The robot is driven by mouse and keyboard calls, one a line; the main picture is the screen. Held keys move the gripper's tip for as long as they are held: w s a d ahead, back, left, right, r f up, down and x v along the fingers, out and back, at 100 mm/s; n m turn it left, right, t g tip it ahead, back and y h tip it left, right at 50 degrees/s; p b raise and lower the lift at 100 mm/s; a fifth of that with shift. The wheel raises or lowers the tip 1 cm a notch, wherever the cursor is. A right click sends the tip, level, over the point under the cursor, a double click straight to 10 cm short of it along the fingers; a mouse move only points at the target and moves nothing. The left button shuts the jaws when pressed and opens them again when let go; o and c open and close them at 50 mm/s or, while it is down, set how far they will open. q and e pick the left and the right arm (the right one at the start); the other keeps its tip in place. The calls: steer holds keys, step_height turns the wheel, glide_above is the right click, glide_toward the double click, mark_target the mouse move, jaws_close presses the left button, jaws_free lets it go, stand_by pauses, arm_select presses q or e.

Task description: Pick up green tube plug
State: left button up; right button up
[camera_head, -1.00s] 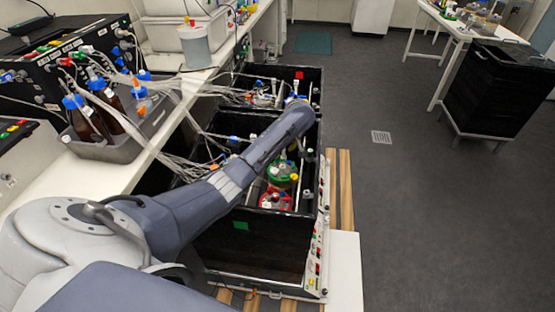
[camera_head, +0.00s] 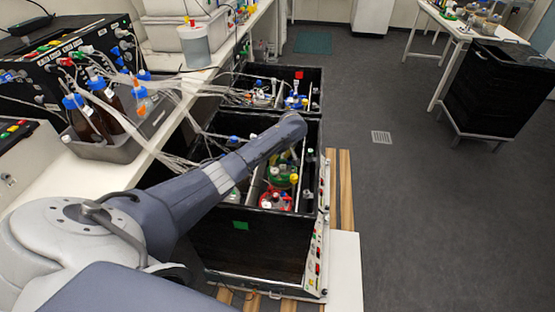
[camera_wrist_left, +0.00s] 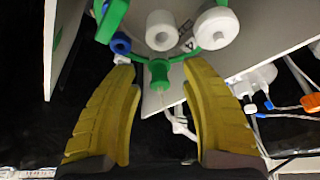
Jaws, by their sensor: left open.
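A small green tube plug (camera_wrist_left: 159,72) shows in the left wrist view, at the lower edge of a round vessel lid (camera_wrist_left: 174,28) with a green rim. My left gripper (camera_wrist_left: 158,80) is open, with its yellow fingers on either side of the plug. A gap shows between the plug and each finger; the gripper seems empty. In the head view my left arm reaches over the black shaker box and hides the gripper. The green-rimmed vessel (camera_head: 283,176) is partly visible beside the arm; I cannot make out the plug there. My right gripper is not in view.
White and blue connectors (camera_wrist_left: 120,43) sit close to the plug on the lid. White connectors and thin tubes (camera_wrist_left: 255,82) lie to the right. In the head view a red-rimmed vessel (camera_head: 275,201) stands near the green-rimmed one, inside the box's walls (camera_head: 262,252).

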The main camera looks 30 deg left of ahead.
arm_select(q)
steer(key=shift+f, duration=0.1)
steer(key=shift+c, duration=0.2)
jaws_close()
